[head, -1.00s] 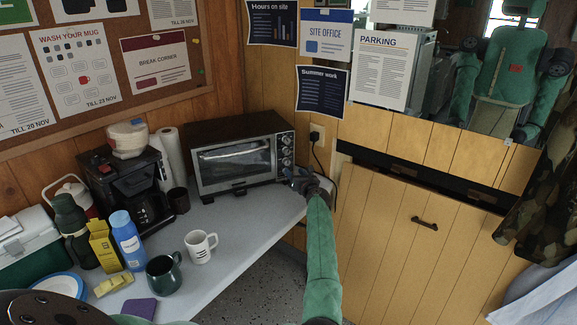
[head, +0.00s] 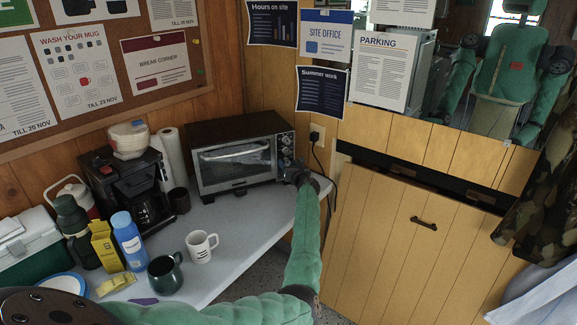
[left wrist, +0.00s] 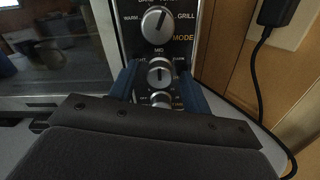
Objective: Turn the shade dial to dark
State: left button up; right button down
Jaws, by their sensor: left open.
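The toaster oven (head: 236,160) stands at the back of the table, with a column of dials down its right side. In the left wrist view the shade dial (left wrist: 159,74) is a small silver knob below the larger mode dial (left wrist: 157,24). Its mark points up at MID. The word at its right is partly covered. My left gripper (head: 291,168) is at the oven's lower right front. Its open blue fingers stand either side of the shade dial in the left wrist view (left wrist: 160,77); contact cannot be told. My right gripper is out of view.
A lower knob (left wrist: 161,99) sits just under the shade dial. A power cord (head: 333,180) hangs right of the oven from a wall socket. A coffee maker (head: 125,185), mugs and bottles stand on the left.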

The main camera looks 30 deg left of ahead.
pick_arm(q)
jog(key=c, duration=1)
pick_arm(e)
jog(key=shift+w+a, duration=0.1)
pick_arm(q)
jog(key=shift+r+m+p, duration=0.1)
jog(key=shift+m+p, duration=0.25)
jog(key=shift+m, duration=0.65)
jog(key=m+p, duration=0.1)
jog(key=m, duration=0.3)
jog(key=shift+p, duration=0.4)
jog(key=m+p, duration=0.2)
jog(key=m, duration=0.3)
jog(key=shift+m, duration=0.6)
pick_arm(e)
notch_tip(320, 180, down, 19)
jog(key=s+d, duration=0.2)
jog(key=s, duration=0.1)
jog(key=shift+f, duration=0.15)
